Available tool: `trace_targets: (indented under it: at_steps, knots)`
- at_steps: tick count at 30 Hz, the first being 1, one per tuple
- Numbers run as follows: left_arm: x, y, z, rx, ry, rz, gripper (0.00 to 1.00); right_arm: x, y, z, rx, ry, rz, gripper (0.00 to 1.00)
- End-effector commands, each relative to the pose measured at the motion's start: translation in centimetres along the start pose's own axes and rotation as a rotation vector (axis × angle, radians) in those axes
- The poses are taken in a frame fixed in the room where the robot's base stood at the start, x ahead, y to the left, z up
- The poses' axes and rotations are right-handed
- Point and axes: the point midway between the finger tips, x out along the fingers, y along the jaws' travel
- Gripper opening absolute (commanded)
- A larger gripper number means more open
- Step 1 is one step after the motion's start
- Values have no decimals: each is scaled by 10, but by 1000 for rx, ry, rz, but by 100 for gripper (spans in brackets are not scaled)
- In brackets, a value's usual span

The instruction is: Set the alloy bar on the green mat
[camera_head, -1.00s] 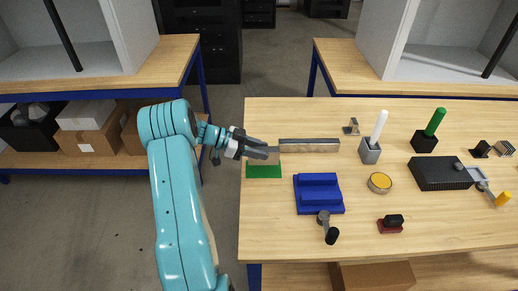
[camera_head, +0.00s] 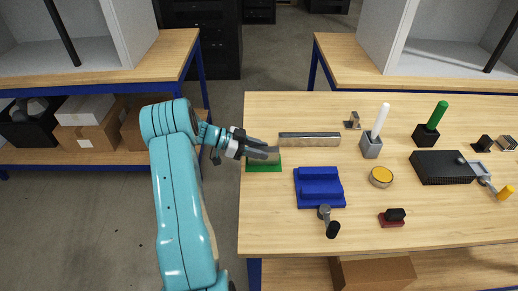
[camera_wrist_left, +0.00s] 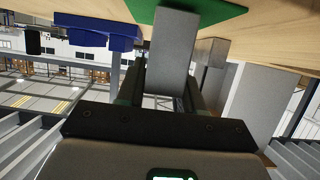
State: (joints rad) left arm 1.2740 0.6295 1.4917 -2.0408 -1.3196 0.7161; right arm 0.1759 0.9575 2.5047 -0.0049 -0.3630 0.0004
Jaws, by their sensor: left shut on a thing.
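The alloy bar, a plain grey block (camera_wrist_left: 172,48), is between the fingers of my left gripper (camera_head: 262,153) in the left wrist view. In the head view the gripper is over the green mat (camera_head: 264,168), near the table's left edge, and its fingers mostly hide the bar. The mat (camera_wrist_left: 225,10) shows at the top of the wrist view, behind the bar's far end. I cannot tell whether the bar touches the mat. My right gripper is not in view.
A long grey metal bar (camera_head: 309,139) lies just right of the gripper. A blue block fixture (camera_head: 319,188) stands right of the mat. Farther right are a white-handled tool (camera_head: 381,120), a yellow-topped disc (camera_head: 381,176) and a black ribbed block (camera_head: 440,167).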

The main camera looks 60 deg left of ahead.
Motion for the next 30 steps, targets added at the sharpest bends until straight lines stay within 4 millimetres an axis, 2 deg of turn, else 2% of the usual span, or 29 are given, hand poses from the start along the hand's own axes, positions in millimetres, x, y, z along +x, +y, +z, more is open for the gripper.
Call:
trace_targets:
  at_steps: [5,6,8,16,20,23,30]
  knots:
    - [1,0,3,1,1,-1,0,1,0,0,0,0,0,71]
    - [1,0,3,1,1,-1,49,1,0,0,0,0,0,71]
    - [1,0,3,1,1,-1,66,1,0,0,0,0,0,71]
    - [1,0,4,0,-1,0,66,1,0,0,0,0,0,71]
    - [-8,-1,4,1,-1,-4,66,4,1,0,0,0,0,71]
    - [-26,-1,5,1,-3,-6,66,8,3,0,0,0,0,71]
    - [-91,-1,6,1,-3,-7,66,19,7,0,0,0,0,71]
